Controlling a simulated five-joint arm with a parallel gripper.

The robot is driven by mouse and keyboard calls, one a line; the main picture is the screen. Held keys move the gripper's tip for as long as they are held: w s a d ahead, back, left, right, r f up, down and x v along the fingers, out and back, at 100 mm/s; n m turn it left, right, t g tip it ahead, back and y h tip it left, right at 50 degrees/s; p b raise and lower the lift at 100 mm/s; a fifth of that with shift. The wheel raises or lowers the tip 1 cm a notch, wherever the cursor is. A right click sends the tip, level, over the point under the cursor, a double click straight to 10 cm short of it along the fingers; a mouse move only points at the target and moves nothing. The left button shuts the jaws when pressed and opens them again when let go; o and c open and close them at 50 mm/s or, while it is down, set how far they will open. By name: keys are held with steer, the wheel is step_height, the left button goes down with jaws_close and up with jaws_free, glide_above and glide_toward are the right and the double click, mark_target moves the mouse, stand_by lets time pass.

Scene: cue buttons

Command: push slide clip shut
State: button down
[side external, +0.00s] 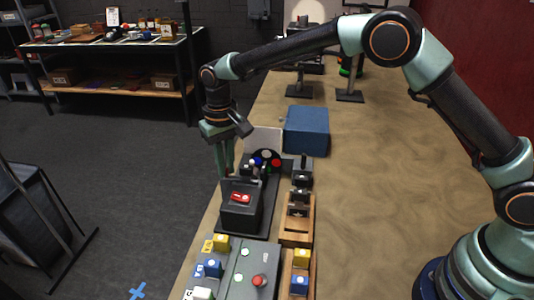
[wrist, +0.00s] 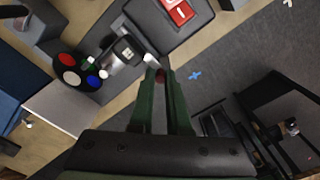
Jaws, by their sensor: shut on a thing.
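My gripper (wrist: 161,78) points down with its two green fingers close together, and a small dark red piece (wrist: 160,76) shows between the tips. A silver metal block with a square dark top (wrist: 124,50), which may be the slide clip, is just up-left of the fingertips in the wrist view. A pale bar (wrist: 152,62) reaches from near it toward the tips; I cannot tell whether they touch. In the side view my gripper (side external: 225,165) is behind the black box and left of the coloured discs. The fingertips are partly hidden there.
A black box with a red switch (side external: 241,198) stands in front of my gripper. A disc with coloured buttons (side external: 266,159) and a blue box (side external: 306,130) are to the right. A grey button panel (side external: 245,270) lies nearer. The sandy table is clear at right.

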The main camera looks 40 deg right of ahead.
steer(key=shift+s+d+r, duration=0.1)
steer(key=shift+d, duration=0.05)
steer(key=c, duration=0.9)
jaws_free()
steer(key=shift+o, duration=0.2)
step_height(320, 180, up, 12)
